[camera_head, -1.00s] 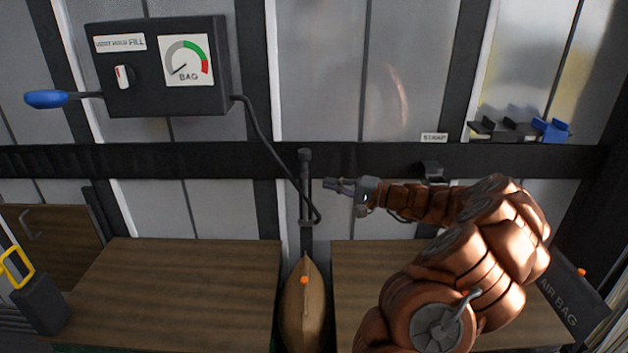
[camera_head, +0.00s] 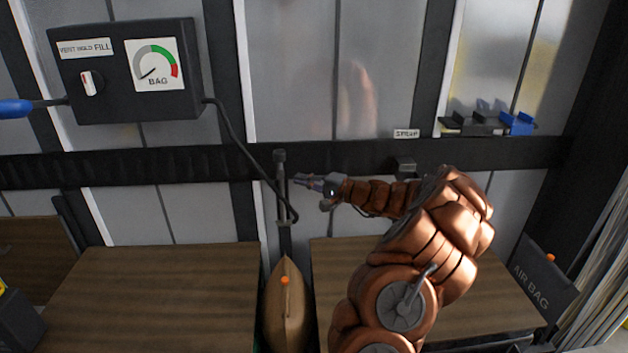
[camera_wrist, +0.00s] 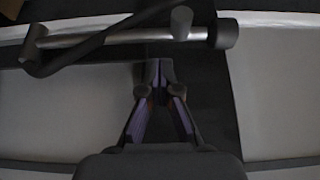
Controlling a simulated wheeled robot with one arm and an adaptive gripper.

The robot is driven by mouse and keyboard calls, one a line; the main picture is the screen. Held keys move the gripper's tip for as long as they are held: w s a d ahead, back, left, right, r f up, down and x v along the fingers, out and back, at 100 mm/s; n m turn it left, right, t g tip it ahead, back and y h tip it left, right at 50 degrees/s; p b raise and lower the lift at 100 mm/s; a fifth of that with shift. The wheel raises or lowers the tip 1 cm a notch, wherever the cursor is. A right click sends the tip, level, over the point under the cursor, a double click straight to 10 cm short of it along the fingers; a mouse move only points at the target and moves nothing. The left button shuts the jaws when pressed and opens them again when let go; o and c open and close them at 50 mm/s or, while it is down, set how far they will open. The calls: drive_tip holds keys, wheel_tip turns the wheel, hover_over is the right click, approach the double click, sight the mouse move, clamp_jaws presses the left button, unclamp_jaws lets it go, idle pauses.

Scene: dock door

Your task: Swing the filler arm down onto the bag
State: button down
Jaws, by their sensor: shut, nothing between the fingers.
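The filler arm (camera_head: 281,190) is a slim grey bar standing upright on the dark wall rail, with a black hose joined near its lower end. The tan bag (camera_head: 286,315), with an orange valve (camera_head: 285,281), stands below it between two wooden-topped crates. My gripper (camera_head: 298,180) is shut and empty, just right of the bar. In the wrist view, the filler arm (camera_wrist: 130,35) lies across the top, just beyond my closed fingertips (camera_wrist: 159,66). They look apart from it, though the exact gap is hard to tell.
A black control box (camera_head: 128,70) with a dial and a knob hangs at upper left. A blue handle (camera_head: 14,108) sticks out from it. Crate tops flank the bag, left (camera_head: 150,300) and right (camera_head: 335,275). An AIR BAG panel (camera_head: 537,280) stands at right.

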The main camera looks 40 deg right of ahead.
sight(282, 193)
drive_tip(key=shift+p+x, duration=0.35)
drive_tip(key=shift+x, duration=1.85)
drive_tip(key=shift+s+a+f+b, duration=0.1)
drive_tip(key=shift+b, duration=0.35)
